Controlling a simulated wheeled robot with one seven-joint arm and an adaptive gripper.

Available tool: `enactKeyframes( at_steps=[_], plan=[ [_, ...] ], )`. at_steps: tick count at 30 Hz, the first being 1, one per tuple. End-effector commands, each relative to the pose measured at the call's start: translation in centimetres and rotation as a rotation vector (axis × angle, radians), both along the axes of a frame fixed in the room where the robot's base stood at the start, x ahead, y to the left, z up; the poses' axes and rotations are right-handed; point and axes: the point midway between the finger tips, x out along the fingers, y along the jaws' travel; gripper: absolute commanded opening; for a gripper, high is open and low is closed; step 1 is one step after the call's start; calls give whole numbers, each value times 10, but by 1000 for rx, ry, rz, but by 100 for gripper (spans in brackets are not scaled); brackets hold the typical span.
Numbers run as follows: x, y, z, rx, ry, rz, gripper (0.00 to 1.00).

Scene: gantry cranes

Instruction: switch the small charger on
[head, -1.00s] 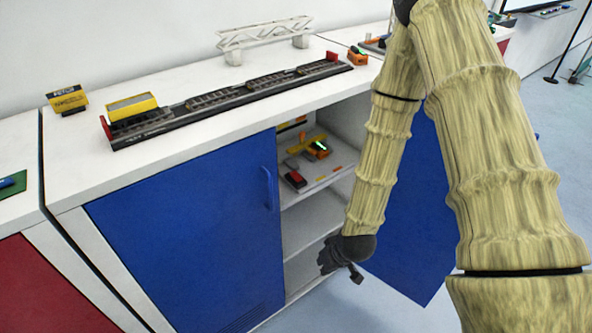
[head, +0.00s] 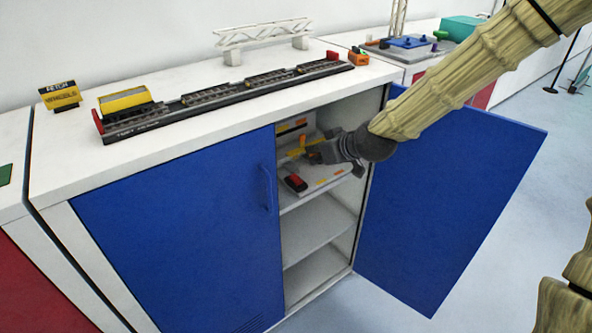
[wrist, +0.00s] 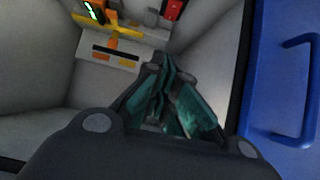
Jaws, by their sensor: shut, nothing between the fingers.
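Inside the open cabinet, the upper shelf bears an orange device with a lit green strip (wrist: 93,11); in the head view my gripper covers its lit part. A dark block with a red top (head: 296,182) lies to its front left and shows at the wrist view's top edge (wrist: 173,9). I cannot tell which of these is the small charger; no label is readable. My gripper (head: 316,154) reaches through the doorway over the shelf. Its fingers are together and empty in the wrist view (wrist: 168,73), apparently touching nothing.
A yellow part (wrist: 115,28) and a pale panel with a black slot (wrist: 110,55) are close by. The open blue door (head: 450,190) is right of my arm; the left door (head: 185,230) is shut. Track (head: 240,95) lies on the counter. The lower shelf (head: 320,230) is empty.

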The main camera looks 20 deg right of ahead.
Motion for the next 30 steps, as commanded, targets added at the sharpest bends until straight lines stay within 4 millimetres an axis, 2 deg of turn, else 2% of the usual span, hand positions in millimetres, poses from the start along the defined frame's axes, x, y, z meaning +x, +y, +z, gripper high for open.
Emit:
enactKeyframes(
  at_steps=[14,30],
  plan=[
    [4,2,-4,0,1,1,0],
    [49,18,-40,-1,1,1,0]
  ],
)
